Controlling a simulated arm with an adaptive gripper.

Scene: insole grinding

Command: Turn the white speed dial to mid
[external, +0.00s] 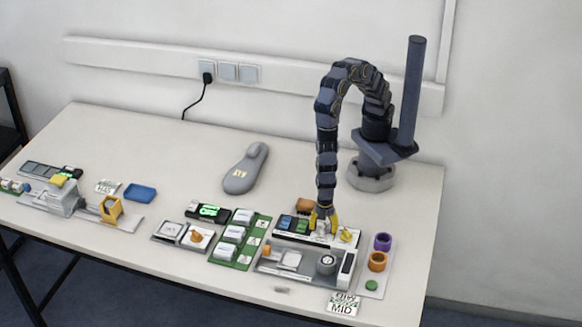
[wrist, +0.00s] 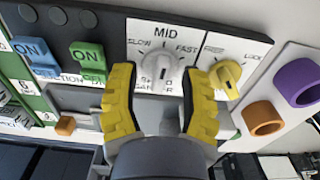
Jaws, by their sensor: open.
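The white speed dial (wrist: 160,72) is on a white panel in the wrist view, under the printed words SLOW, MID and FAST. A short dark mark shows on its face, but I cannot tell its exact setting. My gripper (wrist: 163,80) is open, with one yellow finger to the left of the dial and one to the right. I cannot tell whether either finger touches it. In the external view my gripper (external: 322,217) points down at the panel, and the dial (external: 322,229) shows small between the fingers.
A yellow dial (wrist: 226,74) is close to the right finger. Blue (wrist: 35,55) and green (wrist: 88,60) ON switches are to the left. Purple (wrist: 299,82) and orange (wrist: 264,118) rings stand at the right. A MID card (external: 343,304) lies at the table's front edge.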

